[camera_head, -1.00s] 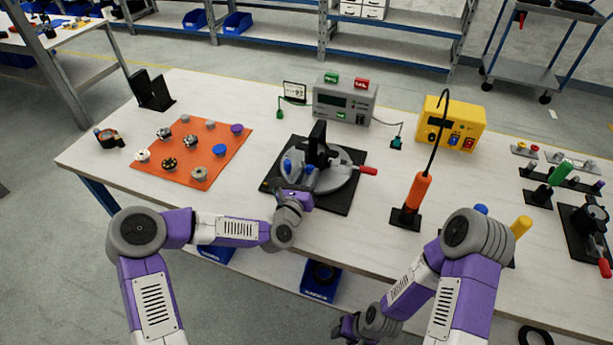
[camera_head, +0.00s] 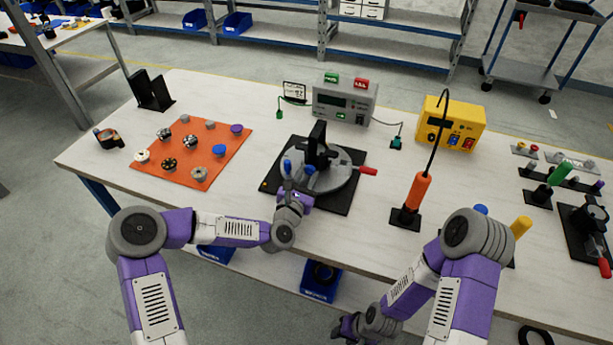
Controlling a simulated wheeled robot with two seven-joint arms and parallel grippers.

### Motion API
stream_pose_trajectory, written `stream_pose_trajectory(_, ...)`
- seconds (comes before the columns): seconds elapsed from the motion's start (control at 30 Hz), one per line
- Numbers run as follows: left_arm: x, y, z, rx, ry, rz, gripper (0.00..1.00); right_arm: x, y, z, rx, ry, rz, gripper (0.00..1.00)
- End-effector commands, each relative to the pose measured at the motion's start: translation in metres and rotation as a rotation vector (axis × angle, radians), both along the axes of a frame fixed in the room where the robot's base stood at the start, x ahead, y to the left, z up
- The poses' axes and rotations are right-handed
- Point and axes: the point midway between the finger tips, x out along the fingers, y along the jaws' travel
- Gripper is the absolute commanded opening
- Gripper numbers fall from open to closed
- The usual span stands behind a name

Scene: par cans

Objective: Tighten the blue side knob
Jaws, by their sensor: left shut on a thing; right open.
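A round grey fixture (camera_head: 343,182) sits on a black base plate (camera_head: 339,207) in the middle of the table, with a black upright block on it. Two small blue parts show at its near left side: one at the left, the blue side knob (camera_head: 287,165), and one nearer the block (camera_head: 310,169). My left gripper (camera_head: 290,178) reaches in from the front and is shut at the left blue knob; its fingers partly hide the contact. My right gripper (camera_head: 345,325) is open and empty, low in front of the table edge.
A red-handled lever (camera_head: 367,171) sticks out right of the fixture. An orange screwdriver (camera_head: 418,192) stands upright farther right. An orange mat (camera_head: 186,178) with several knobs lies left. A grey meter (camera_head: 345,101) and a yellow box (camera_head: 452,123) stand behind.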

Motion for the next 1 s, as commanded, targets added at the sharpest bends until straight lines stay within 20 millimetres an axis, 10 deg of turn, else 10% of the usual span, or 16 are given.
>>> stream_pose_trajectory(0.97,-0.0003,-0.0004,-0.0004,0.233,-0.075,0.000,0.02,0.0000,0.0000,0.0000,0.000,0.000,0.000,0.43)
stream_pose_trajectory(1.0,-0.0003,-0.0004,-0.0004,0.232,-0.075,0.000,0.37,0.0000,0.0000,0.0000,0.000,0.000,0.000,0.43)
